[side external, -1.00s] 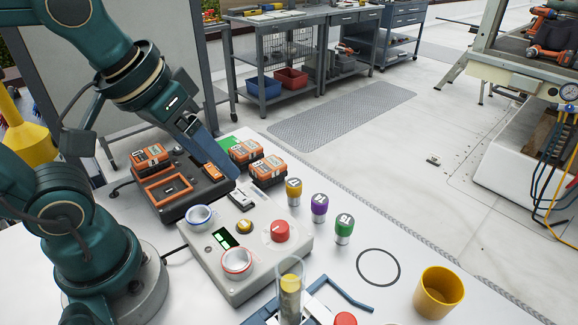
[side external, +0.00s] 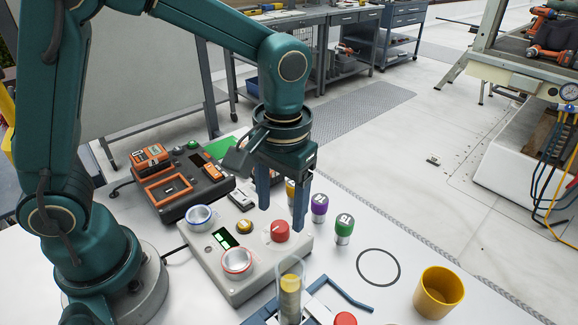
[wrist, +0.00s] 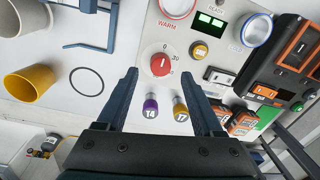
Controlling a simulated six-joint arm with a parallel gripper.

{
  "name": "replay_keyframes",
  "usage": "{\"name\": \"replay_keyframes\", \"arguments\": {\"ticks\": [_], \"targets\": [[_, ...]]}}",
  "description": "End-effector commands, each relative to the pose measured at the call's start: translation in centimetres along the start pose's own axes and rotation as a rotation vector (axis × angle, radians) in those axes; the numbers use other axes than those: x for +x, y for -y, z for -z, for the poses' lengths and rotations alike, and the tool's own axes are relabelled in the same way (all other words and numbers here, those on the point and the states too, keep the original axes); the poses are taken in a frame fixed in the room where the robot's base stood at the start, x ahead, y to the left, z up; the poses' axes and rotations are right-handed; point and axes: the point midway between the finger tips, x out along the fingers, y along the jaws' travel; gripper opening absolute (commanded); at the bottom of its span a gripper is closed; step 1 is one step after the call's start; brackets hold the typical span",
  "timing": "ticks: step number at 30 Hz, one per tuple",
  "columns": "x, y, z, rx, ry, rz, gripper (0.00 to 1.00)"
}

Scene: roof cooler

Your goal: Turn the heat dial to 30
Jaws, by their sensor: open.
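The heat dial is a red knob (side external: 280,231) on a white scale at the right end of the grey control box (side external: 228,282). In the wrist view the red dial (wrist: 160,64) has a white pointer line, with small marks that look like 0 and 30 beside it; the exact setting is too small to read. My gripper (side external: 282,214) is open and empty, pointing down above the dial and slightly behind it. In the wrist view the fingertips (wrist: 158,76) lie on either side of the dial's near edge, apart from it.
The box also carries a red-ringed cup (side external: 237,261), a blue-ringed cup (side external: 200,216), a yellow button (side external: 245,226) and a green display. Purple (side external: 319,206) and green (side external: 344,228) capped vials stand close to the right. A clear tube (side external: 290,290) stands in front. A yellow cup (side external: 438,293) is farther right.

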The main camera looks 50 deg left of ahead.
Motion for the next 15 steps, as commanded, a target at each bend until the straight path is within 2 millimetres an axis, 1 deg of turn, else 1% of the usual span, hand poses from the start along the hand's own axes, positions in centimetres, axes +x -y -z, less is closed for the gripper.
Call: {"name": "replay_keyframes", "arguments": {"ticks": [1, 3, 6, 10, 15], "targets": [[0.8, 0.1, -0.1, -0.001, 0.005, 0.003, 0.68], [1.6, 0.1, -0.1, -0.001, 0.005, 0.003, 0.68], [2.6, 0.1, -0.1, -0.001, 0.004, 0.002, 0.68], [3.3, 0.1, -0.1, -0.002, 0.002, 0.001, 0.68], [3.4, 0.1, 0.0, -0.002, -0.001, 0.0, 0.68]]}}
